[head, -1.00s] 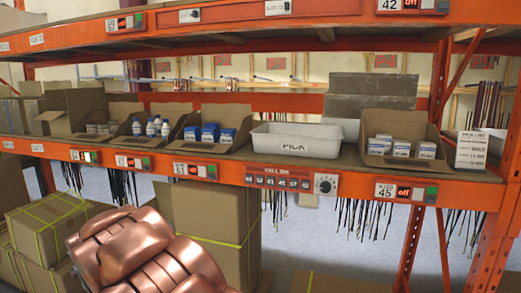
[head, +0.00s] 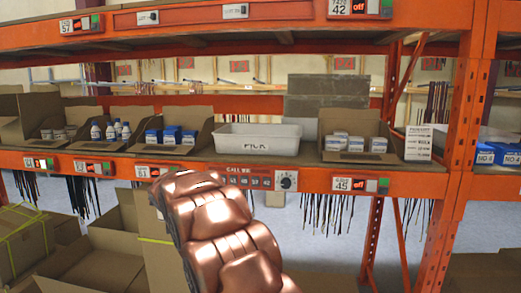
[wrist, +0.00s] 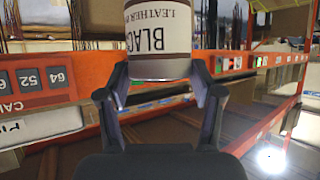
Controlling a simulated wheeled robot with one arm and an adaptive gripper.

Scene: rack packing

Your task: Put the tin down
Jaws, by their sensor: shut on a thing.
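In the wrist view my gripper (wrist: 160,92) is shut on a tin (wrist: 160,45). The tin has a white label with dark lettering reading "BLACK" and "LEATHER", upside down in this view, and a brown band. Its far end is cut off by the frame. The tin and fingers are not visible in the head view, where my copper-coloured arm rises in front of the shelf. Small tins (head: 60,132) stand in a cardboard bin at the left of the middle shelf. A white tray marked PICK (head: 258,144) sits mid-shelf.
Bins with white bottles (head: 110,131) and blue-and-white boxes (head: 171,135) stand left of the tray. A bin of white boxes (head: 356,144) stands to its right. An orange upright (head: 462,150) and the upper shelf beam (head: 200,20) bound the bay. The tray's visible interior looks empty.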

